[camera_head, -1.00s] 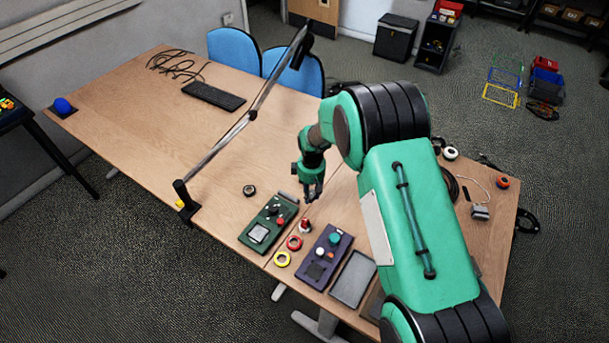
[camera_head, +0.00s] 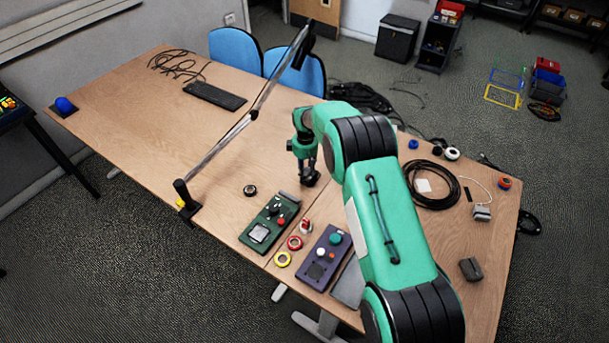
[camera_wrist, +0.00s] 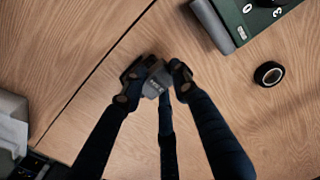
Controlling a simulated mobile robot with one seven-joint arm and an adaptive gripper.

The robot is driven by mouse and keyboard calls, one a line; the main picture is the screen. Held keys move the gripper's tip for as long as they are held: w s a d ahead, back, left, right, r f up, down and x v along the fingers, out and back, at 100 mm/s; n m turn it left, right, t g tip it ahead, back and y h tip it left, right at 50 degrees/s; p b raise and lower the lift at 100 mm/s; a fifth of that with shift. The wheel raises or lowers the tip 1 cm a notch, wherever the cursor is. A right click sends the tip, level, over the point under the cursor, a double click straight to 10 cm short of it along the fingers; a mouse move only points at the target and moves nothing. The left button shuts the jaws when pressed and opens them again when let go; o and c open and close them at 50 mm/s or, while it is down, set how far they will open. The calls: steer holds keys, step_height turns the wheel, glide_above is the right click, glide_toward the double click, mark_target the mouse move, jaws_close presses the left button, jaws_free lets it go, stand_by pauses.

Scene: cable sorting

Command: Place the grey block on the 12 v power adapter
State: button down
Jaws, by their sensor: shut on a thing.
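My gripper (camera_head: 309,180) is over the wooden table, to the right of the green control panel. In the wrist view my gripper (camera_wrist: 156,79) is shut on a small grey block (camera_wrist: 156,86) with faint lettering, one fingertip on each side. Whether the block touches the table is unclear. A grey box with a white cable (camera_head: 482,212) lies at the table's right side, and a dark grey box (camera_head: 470,268) lies nearer the front right. No 12 V label is readable, so I cannot tell which is the power adapter.
The green panel (camera_head: 268,222), purple panel (camera_head: 328,256), yellow tape (camera_head: 282,259) and red tape (camera_head: 294,243) lie along the front. A black tape roll (camera_wrist: 269,74) is beside the green panel. A black cable coil (camera_head: 433,186) lies right of my arm.

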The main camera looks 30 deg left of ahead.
mark_target(305, 170)
steer(key=shift+w+a+f, duration=0.1)
steer(key=shift+w+a, duration=0.4)
steer(key=shift+f, duration=1.7)
steer(key=shift+f, duration=0.1)
steer(key=c, duration=1.3)
jaws_free()
steer(key=shift+c, duration=0.2)
step_height(305, 170, up, 12)
steer(key=shift+r, duration=0.1)
